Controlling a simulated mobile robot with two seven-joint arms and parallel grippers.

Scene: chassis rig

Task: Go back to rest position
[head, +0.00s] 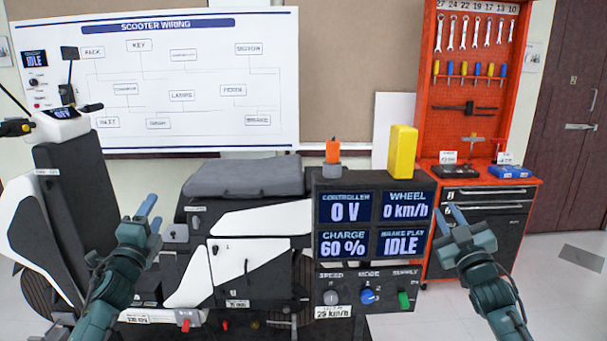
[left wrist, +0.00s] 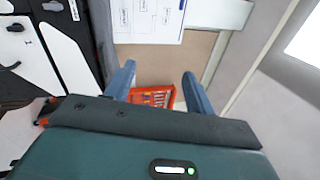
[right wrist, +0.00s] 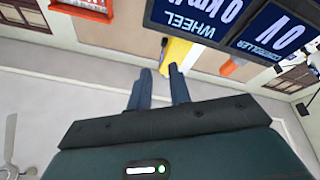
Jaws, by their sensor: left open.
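My left gripper (head: 146,208) is raised in front of the scooter's seat side in the head view. In the left wrist view its fingers (left wrist: 157,92) stand wide apart with nothing held between them. My right gripper (head: 447,217) is raised in front of the right edge of the display panel. In the right wrist view its fingers (right wrist: 160,92) are closer together, with a narrow gap and nothing held. Both grippers appear clear of the things behind them.
The scooter (head: 255,222) stands at left. The display panel (head: 376,222) reads 0 V, 60 % and IDLE, above knobs. A yellow block (head: 402,151) and an orange-topped piece (head: 332,153) sit on it. A red tool cabinet (head: 485,200) stands behind at right. A wiring board (head: 180,85) hangs behind.

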